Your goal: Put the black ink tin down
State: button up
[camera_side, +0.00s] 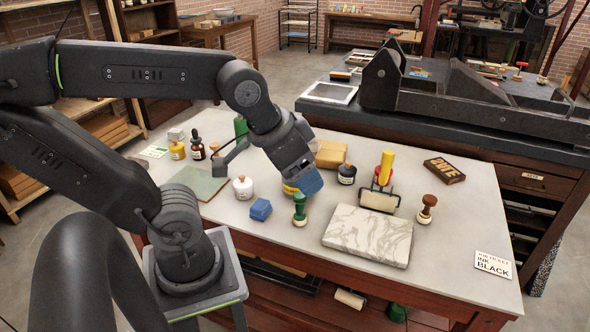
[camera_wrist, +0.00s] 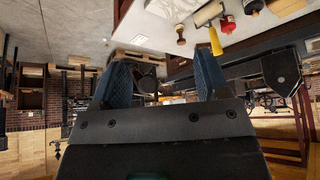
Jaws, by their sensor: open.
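A black, round, jar-like container with a pale label (camera_side: 347,174) stands upright on the pale tabletop; I cannot tell if it is the black ink tin. A dark round thing (camera_wrist: 253,5) at the top edge of the wrist view may be the same one. My gripper (camera_side: 306,184) is left of the black container, above the table, beside a green-handled stamp (camera_side: 300,211). In the wrist view its blue-padded fingers (camera_wrist: 162,82) are apart, with nothing between them. A yellow container (camera_side: 290,188) is partly hidden behind the gripper in the side view.
A white jar (camera_side: 243,187) and blue block (camera_side: 261,209) stand left. The front right, around the "INK BLACK" card (camera_side: 493,265), is clear.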

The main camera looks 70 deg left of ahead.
jog(key=shift+o, duration=0.7)
jog(key=shift+s+d, duration=0.15)
jog(key=shift+s, duration=0.3)
jog(key=shift+o, duration=1)
jog(key=n+t+y, duration=0.1)
jog(key=n+y, duration=0.3)
jog(key=n, duration=0.3)
send_over(347, 169)
jog(key=s+d, duration=0.5)
jog(key=s, duration=0.2)
notch_tip(347, 169, down, 17)
jog(key=x, duration=0.8)
jog(key=shift+w+a, duration=0.15)
jog(key=shift+a, duration=0.15)
jog(key=shift+x, duration=3)
